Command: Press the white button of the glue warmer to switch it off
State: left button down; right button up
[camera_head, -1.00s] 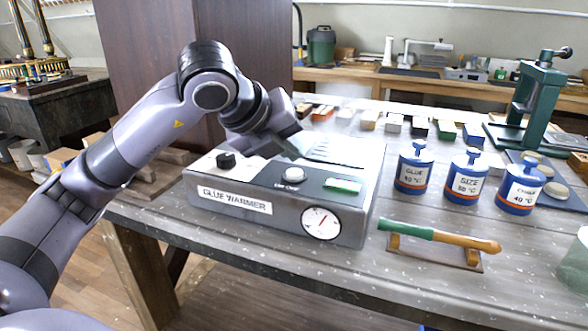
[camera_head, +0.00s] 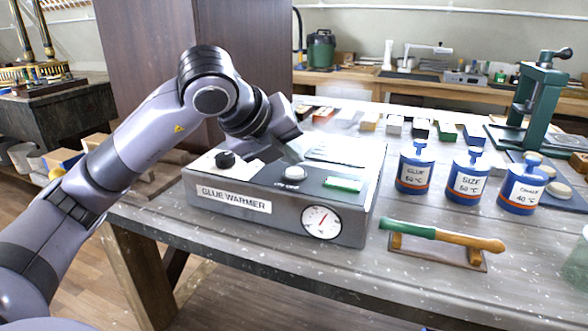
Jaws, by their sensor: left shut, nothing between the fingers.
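The glue warmer (camera_head: 275,220) is a grey box on the bench with a name label on its front. Its round white button (camera_head: 294,174) stands on the dark top panel, with a small label in front of it. A green lit window (camera_head: 343,184) is to the right of the button, and a black knob (camera_head: 225,160) is to the left. My left gripper (camera_head: 291,153) is shut and empty, pointing down just behind and above the button. A gap seems to show between them. The fingertips are pale and hard to make out. My right gripper is not in view.
A round gauge (camera_head: 322,221) is on the warmer's front. Several blue pots, including the glue pot (camera_head: 415,168), stand to the right. A green-and-wood handled tool (camera_head: 440,235) lies on a rest in front of them. A green press (camera_head: 535,100) stands behind.

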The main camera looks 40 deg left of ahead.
aim_at(290, 172)
pick_arm(q)
jog(key=shift+f+b, duration=0.35)
jog(key=shift+r, duration=0.1)
dwell(0.3)
jog(key=shift+r+p, duration=0.7)
jog(key=shift+r, duration=0.15)
notch_tip(290, 172, up, 6)
jog(key=p, duration=0.4)
dwell(0.4)
